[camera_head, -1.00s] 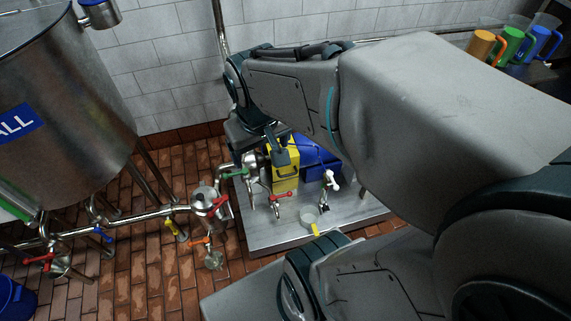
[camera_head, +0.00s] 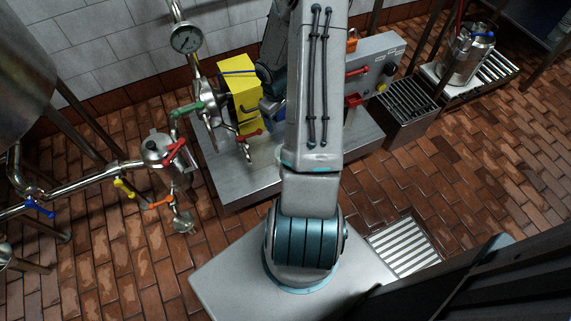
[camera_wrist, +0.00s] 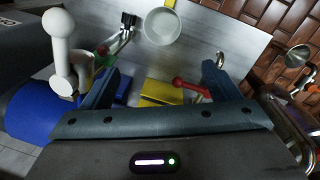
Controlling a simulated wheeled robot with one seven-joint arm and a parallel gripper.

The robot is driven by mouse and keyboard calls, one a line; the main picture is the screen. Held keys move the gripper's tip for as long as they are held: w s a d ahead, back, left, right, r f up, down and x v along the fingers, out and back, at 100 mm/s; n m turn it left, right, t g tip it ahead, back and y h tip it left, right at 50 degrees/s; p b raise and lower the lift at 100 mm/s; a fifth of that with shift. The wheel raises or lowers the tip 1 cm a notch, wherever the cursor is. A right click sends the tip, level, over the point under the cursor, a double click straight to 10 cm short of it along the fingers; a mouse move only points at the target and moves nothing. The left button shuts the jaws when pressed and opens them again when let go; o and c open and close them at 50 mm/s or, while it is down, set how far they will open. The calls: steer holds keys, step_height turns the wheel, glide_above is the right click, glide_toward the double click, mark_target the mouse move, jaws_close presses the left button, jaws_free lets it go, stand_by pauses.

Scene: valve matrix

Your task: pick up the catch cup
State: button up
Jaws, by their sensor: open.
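The catch cup (camera_wrist: 162,27) shows in the wrist view at the top centre, as a pale round cup with a yellow tab at its upper edge. It stands on the grey metal surface (camera_wrist: 222,36). My gripper (camera_wrist: 159,70) is open, its two dark fingers spread wide. Nothing is seen held between them. The cup lies beyond the fingertips, apart from them. In the head view my arm hides both the cup and my gripper.
A tap with a white handle (camera_wrist: 60,38) rises at the left of the wrist view. A red-handled valve (camera_wrist: 190,86) shows between the fingers. In the head view a yellow box (camera_head: 239,85) and a green-handled valve (camera_head: 190,109) stand left of my arm.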

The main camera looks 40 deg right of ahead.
steer(key=shift+y, duration=0.6)
steer(key=f+b, duration=0.2)
steer(key=f, duration=0.4)
steer(key=d+f+b, duration=0.1)
steer(key=f+b, duration=0.1)
steer(key=f, duration=0.5)
steer(key=s+d+f+b, duration=0.1)
steer(key=f, duration=0.6)
steer(key=shift+b, duration=0.4)
steer(key=shift+f+b, duration=1.5)
steer(key=shift+f, duration=1.35)
steer(key=c, duration=0.6)
